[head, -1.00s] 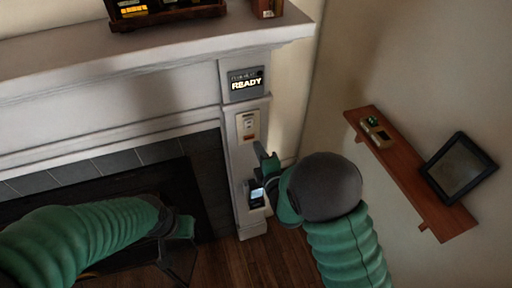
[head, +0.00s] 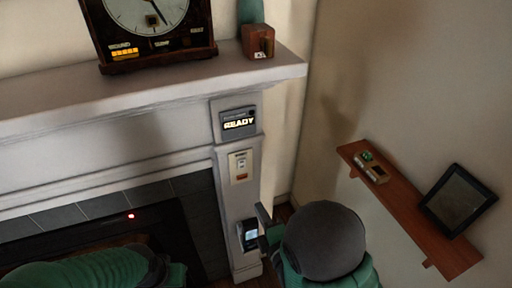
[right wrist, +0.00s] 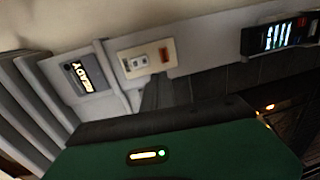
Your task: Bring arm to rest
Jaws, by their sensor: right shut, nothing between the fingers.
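My right gripper (head: 265,229) is at the lower middle of the head view, in front of the fireplace's right pillar. It is shut and holds nothing. Its fingers overlap the edge of a small dark device with a lit screen (head: 249,234); I cannot tell whether they touch. The grey rounded part of my right arm hides much of the hand. My left arm lies along the bottom left edge, its gripper (head: 172,272) partly cut off and its jaws unclear. In the right wrist view, my green housing with a small lit strip fills the lower part.
A white mantel (head: 150,97) carries a clock (head: 150,30) and a small wooden box (head: 258,41). The pillar bears a READY sign (head: 238,122) and a switch plate (head: 240,166). A wooden wall shelf (head: 412,212) and a dark-framed panel (head: 458,200) are at right.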

